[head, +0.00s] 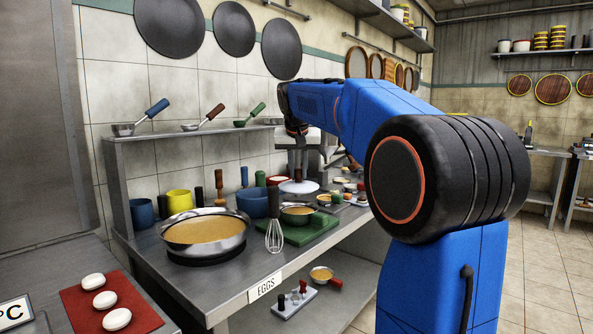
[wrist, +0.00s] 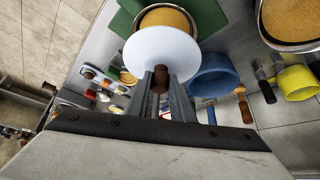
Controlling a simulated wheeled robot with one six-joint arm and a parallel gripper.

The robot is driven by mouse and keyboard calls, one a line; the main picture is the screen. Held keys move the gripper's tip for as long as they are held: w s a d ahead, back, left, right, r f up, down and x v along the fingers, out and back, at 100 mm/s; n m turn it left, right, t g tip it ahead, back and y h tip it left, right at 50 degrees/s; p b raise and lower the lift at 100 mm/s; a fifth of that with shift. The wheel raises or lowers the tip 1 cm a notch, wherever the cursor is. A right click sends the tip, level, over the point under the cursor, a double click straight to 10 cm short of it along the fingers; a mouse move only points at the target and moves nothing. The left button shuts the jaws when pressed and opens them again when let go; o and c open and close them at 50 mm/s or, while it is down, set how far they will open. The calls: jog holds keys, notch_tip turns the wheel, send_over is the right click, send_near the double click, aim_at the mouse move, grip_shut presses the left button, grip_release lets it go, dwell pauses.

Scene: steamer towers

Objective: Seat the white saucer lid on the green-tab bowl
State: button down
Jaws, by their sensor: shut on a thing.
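My gripper (wrist: 160,82) is shut on the brown knob (wrist: 160,76) of the white saucer lid (wrist: 142,50). In the head view the lid (head: 292,188) hangs level under my gripper (head: 299,170), above the worktop. A metal bowl of tan liquid (head: 298,212) stands on a green board (head: 318,232) just in front of the lid. In the wrist view the lid's edge covers part of this bowl (wrist: 168,17). I cannot make out a green tab on any bowl; small bowls (head: 325,198) farther along the counter are partly hidden.
A blue bowl (head: 258,203) stands left of the lid, and a large pan of tan liquid (head: 206,230) farther left. A whisk (head: 274,237) stands at the board's front left. Ladles (head: 250,118) lie on the raised shelf. Small dishes crowd the far counter.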

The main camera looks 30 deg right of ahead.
aim_at(298, 182)
jog(key=shift+a, duration=0.1)
jog(key=shift+f+m, duration=0.15)
jog(key=shift+m, duration=0.15)
jog(key=shift+s+f, duration=0.1)
jog(key=shift+f, duration=1.85)
jog(key=shift+f, duration=1.25)
jog(key=c, duration=1.5)
grip_release()
jog(key=shift+o, duration=0.2)
jog(key=shift+r, duration=0.1)
jog(key=v, duration=1.7)
jog(key=shift+a, duration=0.15)
